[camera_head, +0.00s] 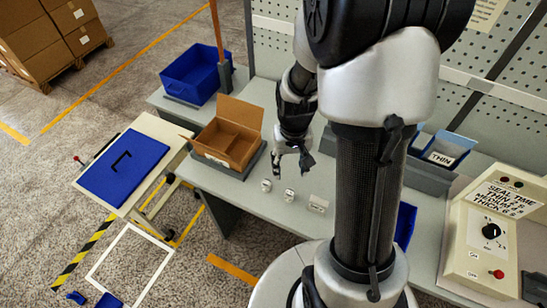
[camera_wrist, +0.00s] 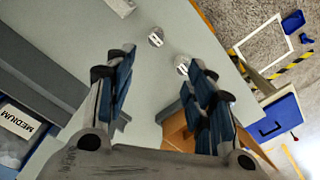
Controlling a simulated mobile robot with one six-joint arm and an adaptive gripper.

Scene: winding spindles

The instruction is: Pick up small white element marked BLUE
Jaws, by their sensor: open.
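Two small round white elements stand on the grey worktop, a left one (camera_head: 266,185) and a middle one (camera_head: 289,195). A white block-like piece (camera_head: 318,204) lies to their right. Dark marks show on them, but I cannot read which says BLUE. In the wrist view the round elements (camera_wrist: 156,37) (camera_wrist: 182,64) lie beyond the fingertips, the second partly close to the right finger. My gripper (camera_head: 291,163) is open and empty above the worktop, behind the elements in the head view. Its fingers also show in the wrist view (camera_wrist: 155,78), spread apart.
An open cardboard box (camera_head: 226,142) stands left on the worktop (camera_head: 245,201). A blue bin (camera_head: 190,74) is behind it. A bin labelled THIN (camera_head: 443,154) and a seal-time control box (camera_head: 495,235) are at right. A blue-topped cart (camera_head: 124,164) stands left.

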